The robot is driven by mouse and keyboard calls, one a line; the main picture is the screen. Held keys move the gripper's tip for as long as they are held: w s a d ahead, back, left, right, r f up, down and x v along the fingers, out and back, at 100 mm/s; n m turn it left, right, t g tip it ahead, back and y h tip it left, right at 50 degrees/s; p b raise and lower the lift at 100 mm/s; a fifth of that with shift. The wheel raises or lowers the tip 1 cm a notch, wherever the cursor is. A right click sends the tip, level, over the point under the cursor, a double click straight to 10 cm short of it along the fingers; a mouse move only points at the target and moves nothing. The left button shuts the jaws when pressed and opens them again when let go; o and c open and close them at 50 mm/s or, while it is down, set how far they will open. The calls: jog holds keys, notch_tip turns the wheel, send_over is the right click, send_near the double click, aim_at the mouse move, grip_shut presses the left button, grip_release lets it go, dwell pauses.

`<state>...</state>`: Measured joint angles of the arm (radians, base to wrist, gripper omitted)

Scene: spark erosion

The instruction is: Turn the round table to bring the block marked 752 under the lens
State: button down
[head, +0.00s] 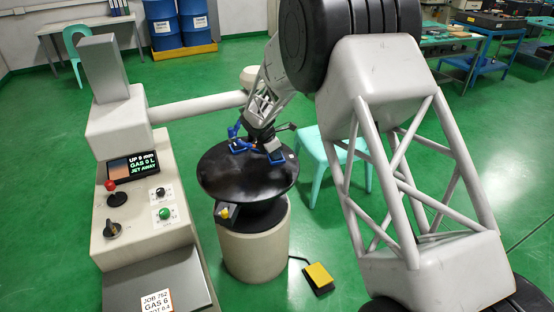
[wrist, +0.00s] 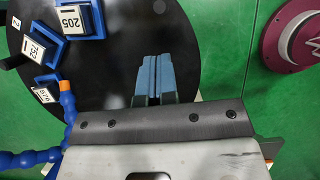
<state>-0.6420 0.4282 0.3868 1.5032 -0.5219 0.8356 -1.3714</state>
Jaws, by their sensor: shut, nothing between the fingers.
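The round table (head: 225,178) is a black disc on a beige pedestal; its dark top also shows in the wrist view (wrist: 200,70). In the wrist view, the block marked 752 (wrist: 34,49) sits at the table's left side, with its label tilted. A block marked 205 (wrist: 72,20) is above and right of it, and another labelled block (wrist: 45,94) is below it. My gripper (wrist: 152,65) has its two blue fingers together, empty, over the table, right of the blocks. I cannot clearly make out the lens.
A blue jointed hose with an orange tip (wrist: 66,92) stands beside the lower block. A maroon disc (wrist: 290,38) lies off the table's right. The console (head: 133,166) reads UP 9 mm, GAS 0 L, JET AWAY. A yellow pedal (head: 318,275) lies on the floor; a turquoise stool (head: 318,155) stands behind.

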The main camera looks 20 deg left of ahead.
aim_at(286, 177)
jog(key=s+a+f+n+t+h, duration=0.1)
jog(key=s+a+f+n+t, duration=0.1)
jog(key=n, duration=0.7)
jog(key=s+a+f+n+t+h, duration=0.1)
jog(key=s+a+f+n+h, duration=0.1)
jog(key=s+n, duration=0.3)
jog(key=a+f+n, duration=0.1)
jog(key=n, duration=0.3)
jog(key=shift+a+n+t, duration=0.3)
jog(key=shift+t, duration=0.1)
jog(key=shift+s, duration=0.1)
jog(key=x, duration=0.9)
jog(key=shift+d+f, duration=0.15)
jog(key=shift+d, duration=0.05)
jog(key=shift+w+d+f, duration=0.1)
jog(key=shift+w+d, duration=0.25)
jog(key=shift+w, duration=0.15)
jog(key=shift+w+d, duration=0.35)
jog(key=shift+w, duration=0.2)
jog(key=shift+w+d, duration=0.7)
jog(key=shift+w, duration=0.1)
